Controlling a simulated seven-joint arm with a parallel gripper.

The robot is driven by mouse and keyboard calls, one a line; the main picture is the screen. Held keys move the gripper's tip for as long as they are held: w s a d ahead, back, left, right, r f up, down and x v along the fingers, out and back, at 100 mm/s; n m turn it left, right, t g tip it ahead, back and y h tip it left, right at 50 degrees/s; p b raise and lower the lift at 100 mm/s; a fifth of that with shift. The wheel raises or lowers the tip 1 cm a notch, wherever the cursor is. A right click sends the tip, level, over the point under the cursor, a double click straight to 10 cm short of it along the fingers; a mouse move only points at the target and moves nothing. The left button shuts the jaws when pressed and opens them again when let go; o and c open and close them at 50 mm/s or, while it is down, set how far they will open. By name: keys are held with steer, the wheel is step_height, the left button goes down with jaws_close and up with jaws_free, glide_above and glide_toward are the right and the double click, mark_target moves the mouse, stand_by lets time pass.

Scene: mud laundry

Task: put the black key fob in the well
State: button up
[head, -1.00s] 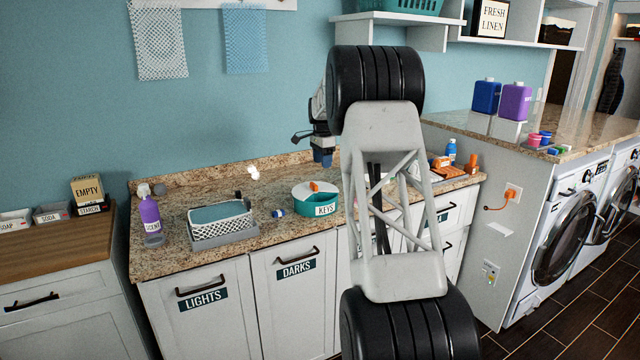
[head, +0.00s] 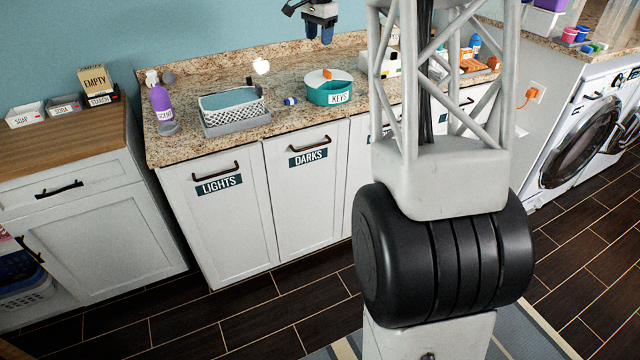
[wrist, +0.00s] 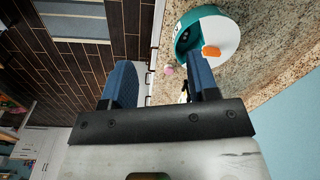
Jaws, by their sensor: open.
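The round teal container marked KEYS (head: 320,95) stands on the granite counter. It has a partial white lid with an orange piece on it, and its open well has a dark interior. In the wrist view the container (wrist: 229,32) lies at the upper right, beyond my fingers. My gripper (head: 319,34) is above the counter, behind the container in the picture. Its blue fingers are apart with nothing held between them; they also show in the wrist view (wrist: 161,78). A small dark and pale item (wrist: 184,92) is partly hidden by the right finger; I cannot tell if it is the black key fob.
A blue and white small item (head: 290,101) lies left of the container, near a grey-based basket (head: 235,120) and a purple bottle (head: 161,104). A pink item (wrist: 168,70) shows between my fingers. Several items stand right, behind my arm. Some front counter is clear.

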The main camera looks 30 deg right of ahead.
steer(key=s+a+r+n, duration=0.1)
steer(key=s+a+n, duration=0.1)
steer(key=s+a, duration=0.55)
steer(key=s+a+r+n+t, duration=0.1)
steer(key=s+a+r+n, duration=0.2)
steer(key=s, duration=0.7)
steer(key=s+a+n, duration=0.2)
steer(key=s+a, duration=0.5)
steer(key=s, duration=0.2)
steer(key=s+a+f+n, duration=0.2)
steer(key=s+a+f, duration=0.1)
steer(key=s, duration=0.6)
steer(key=s+a+f+n, duration=0.2)
steer(key=s+a+f, duration=0.1)
steer(key=s, duration=0.7)
steer(key=s+a+f+n+t, duration=0.1)
steer(key=s+a+f+n, duration=0.2)
steer(key=s, duration=0.6)
step_height(320, 180, down, 2)
steer(key=shift+s+f, duration=0.1)
steer(key=shift+s, duration=0.05)
steer(key=shift+a, duration=0.1)
